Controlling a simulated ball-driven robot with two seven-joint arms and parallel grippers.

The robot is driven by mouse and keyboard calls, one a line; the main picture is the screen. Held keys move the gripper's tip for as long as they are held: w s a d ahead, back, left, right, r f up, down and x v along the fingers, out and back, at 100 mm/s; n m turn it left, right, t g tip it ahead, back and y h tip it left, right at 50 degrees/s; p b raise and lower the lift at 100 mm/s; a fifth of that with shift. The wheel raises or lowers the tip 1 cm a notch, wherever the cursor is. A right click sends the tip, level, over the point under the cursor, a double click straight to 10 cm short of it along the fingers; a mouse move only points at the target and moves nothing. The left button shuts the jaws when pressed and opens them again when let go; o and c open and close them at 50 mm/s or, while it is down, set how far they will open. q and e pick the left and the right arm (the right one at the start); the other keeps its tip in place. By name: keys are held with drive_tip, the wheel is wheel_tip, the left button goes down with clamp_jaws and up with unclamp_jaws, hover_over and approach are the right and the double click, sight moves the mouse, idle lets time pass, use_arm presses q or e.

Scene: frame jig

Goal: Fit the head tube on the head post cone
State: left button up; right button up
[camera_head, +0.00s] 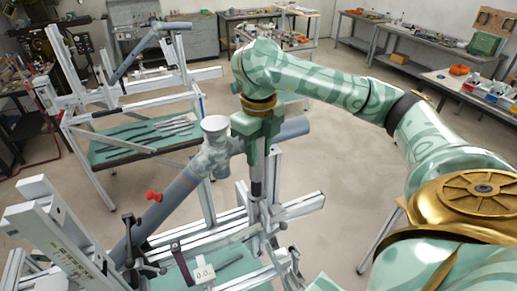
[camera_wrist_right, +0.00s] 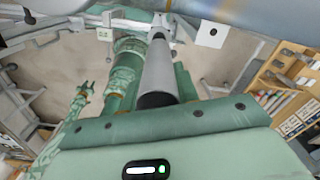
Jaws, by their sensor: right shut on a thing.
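My right gripper (camera_head: 257,155) points down in the head view, over the jig. It is shut on a grey tube, which I take for the head tube (camera_wrist_right: 158,72). In the right wrist view the tube lies between the green fingers, and its dark open end faces the camera. In the head view the fingers mostly hide it. A dark upright piece (camera_head: 257,182) shows straight below the fingers; I cannot tell whether it is tube or post. The head post cone cannot be made out, nor any contact with it. A small green forked shape in the wrist view may be my left gripper (camera_wrist_right: 84,90).
A blue-grey tube (camera_head: 165,205) with red knobs slopes up to a pale flared lug (camera_head: 215,150), close left of the gripper. Another blue-grey tube (camera_head: 293,129) sticks out right behind it. Silver jig rails (camera_head: 300,207) lie below. Open floor is to the right.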

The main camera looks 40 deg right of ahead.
sight(258, 169)
drive_tip(key=shift+p, duration=0.7)
idle(0.6)
drive_tip(key=shift+f+b, duration=0.85)
drive_tip(key=shift+f, duration=2.15)
idle(0.5)
drive_tip(key=o, duration=1.1)
wheel_tip(258, 169, up, 16)
drive_tip(key=p, duration=0.5)
drive_tip(key=shift+r, duration=0.1)
